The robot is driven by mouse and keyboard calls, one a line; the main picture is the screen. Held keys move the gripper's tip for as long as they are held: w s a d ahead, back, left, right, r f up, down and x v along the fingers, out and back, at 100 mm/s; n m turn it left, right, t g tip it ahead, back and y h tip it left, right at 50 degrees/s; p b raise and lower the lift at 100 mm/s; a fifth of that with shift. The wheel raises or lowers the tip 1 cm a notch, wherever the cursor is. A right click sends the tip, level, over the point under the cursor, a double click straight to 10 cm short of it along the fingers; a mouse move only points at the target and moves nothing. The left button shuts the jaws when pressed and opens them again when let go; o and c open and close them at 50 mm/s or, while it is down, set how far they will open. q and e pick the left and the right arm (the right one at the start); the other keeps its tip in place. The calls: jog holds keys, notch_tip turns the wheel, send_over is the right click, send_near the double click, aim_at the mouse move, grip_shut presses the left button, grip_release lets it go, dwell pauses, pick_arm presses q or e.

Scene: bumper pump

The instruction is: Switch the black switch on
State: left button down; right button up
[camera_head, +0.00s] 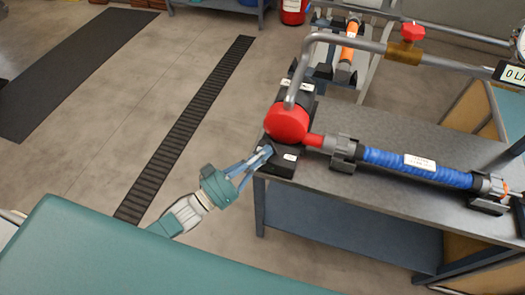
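A black block with a small white label, which looks like the black switch (279,166), sits at the near left corner of the grey table, below the red round pump part (287,123). Its on or off position is too small to tell. My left gripper (266,152) reaches in from the lower left. Its blue-grey fingers converge at the tips, right at the block's left side; I cannot tell whether they touch it. The fingers look shut, with nothing visible between them. My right gripper is not in view.
A blue hose (390,161) runs right from the pump along the grey table (385,191). A grey pipe (345,40) with a red valve handle (413,31) arches above. A red container (293,10) stands at the back.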

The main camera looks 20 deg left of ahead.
pick_arm(q)
jog(key=d+m+g+p, duration=0.1)
jog(key=p, duration=0.2)
jog(key=r+m+g+y+p, duration=0.1)
jog(key=m+p, duration=0.1)
jog(key=p, duration=0.1)
jog(key=d+m+g+p, duration=0.1)
jog(key=m+p, duration=0.1)
jog(key=p, duration=0.2)
jog(key=shift+d+r+y, duration=0.3)
jog(key=shift+d+y, duration=0.05)
jog(key=shift+y, duration=0.05)
jog(key=shift+d+f+m, duration=0.1)
jog(key=shift+d+m, duration=0.05)
jog(key=shift+m, duration=0.35)
jog(key=shift+f, duration=0.3)
jog(key=shift+s, duration=0.1)
